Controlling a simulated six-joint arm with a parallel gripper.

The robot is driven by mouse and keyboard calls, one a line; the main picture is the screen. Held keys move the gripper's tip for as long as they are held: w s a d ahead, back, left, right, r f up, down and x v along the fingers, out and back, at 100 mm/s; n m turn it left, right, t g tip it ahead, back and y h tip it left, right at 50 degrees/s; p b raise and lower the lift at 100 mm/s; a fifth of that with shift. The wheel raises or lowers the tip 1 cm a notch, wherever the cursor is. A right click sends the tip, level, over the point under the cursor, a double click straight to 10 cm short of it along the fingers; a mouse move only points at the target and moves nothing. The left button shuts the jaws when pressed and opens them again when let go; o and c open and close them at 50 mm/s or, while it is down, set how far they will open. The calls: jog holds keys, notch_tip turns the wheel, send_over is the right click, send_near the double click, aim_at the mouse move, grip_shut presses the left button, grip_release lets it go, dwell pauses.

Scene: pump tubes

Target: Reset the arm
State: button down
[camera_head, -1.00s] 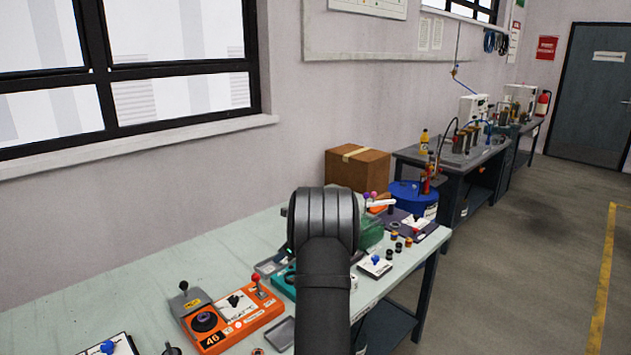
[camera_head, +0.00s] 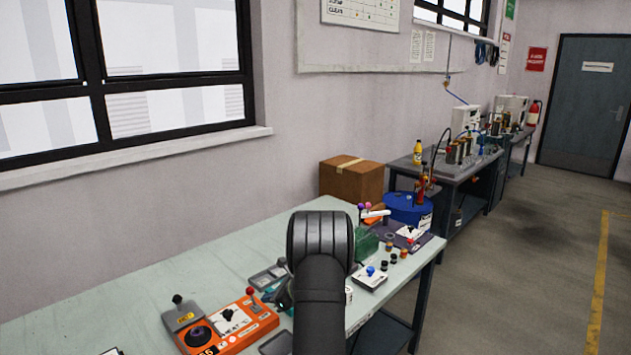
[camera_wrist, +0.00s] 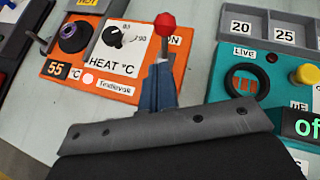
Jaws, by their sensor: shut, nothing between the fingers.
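My gripper (camera_wrist: 158,88) shows in the wrist view as a narrow blue-grey pair of fingers, closed together with nothing held. It is over the edge of the orange heat unit (camera_wrist: 110,68), just below the red lever knob (camera_wrist: 165,21) in the picture. I cannot tell whether it touches the lever. In the head view my arm stands above the bench and hides most of the gripper. The orange unit (camera_head: 228,322) lies to the left of the arm there. Its display reads 55 in the wrist view.
A teal device (camera_wrist: 262,80) with a yellow button is right of the gripper. Grey trays (camera_wrist: 275,30) lie behind it. In the head view a cardboard box (camera_head: 352,181), a blue drum (camera_head: 408,207) and small parts crowd the bench's far end. The bench's left back is clear.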

jog(key=shift+s+d+f+y, duration=0.15)
jog(key=shift+d+y, duration=0.05)
jog(key=shift+y, duration=0.1)
jog(key=shift+t, duration=0.3)
